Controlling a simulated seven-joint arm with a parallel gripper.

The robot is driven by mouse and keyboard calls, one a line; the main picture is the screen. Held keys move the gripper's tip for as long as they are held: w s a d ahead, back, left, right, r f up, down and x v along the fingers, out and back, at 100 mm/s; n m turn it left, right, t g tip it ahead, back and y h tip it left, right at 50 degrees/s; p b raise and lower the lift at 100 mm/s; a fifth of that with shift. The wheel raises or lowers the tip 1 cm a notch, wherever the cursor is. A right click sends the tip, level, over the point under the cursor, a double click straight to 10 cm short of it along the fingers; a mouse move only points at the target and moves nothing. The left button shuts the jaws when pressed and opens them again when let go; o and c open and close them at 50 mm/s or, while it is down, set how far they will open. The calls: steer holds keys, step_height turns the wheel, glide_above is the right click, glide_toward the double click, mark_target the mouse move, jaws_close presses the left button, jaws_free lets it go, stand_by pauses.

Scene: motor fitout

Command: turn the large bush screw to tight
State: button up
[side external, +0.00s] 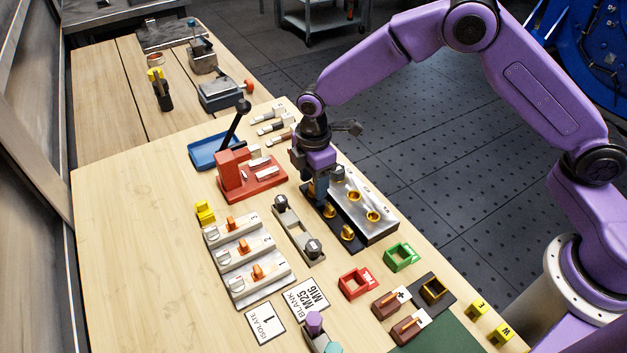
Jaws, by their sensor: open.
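My gripper (317,192) points straight down over the far left end of a black plate that carries a steel block (376,232). Its jaws are open, but the fingertips are small and partly hidden, so I cannot tell if they touch anything. Several brass bush-like fittings sit here. One brass fitting (329,211) is just in front of my gripper on the black plate, and another (347,233) is nearer the camera. Two more brass fittings (373,216) stand on the steel block. I cannot tell which is the large bush screw or whether any is tight.
A grey bar with dark knobs (297,231) lies left of the plate. A red lever fixture (255,183) stands behind it, with its black lever raised. Numbered switch blocks (244,248) sit to the left. Red (355,283) and green (403,257) square rings lie nearer. The table's left side is clear.

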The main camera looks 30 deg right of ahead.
steer(key=shift+f, duration=0.4)
jaws_close()
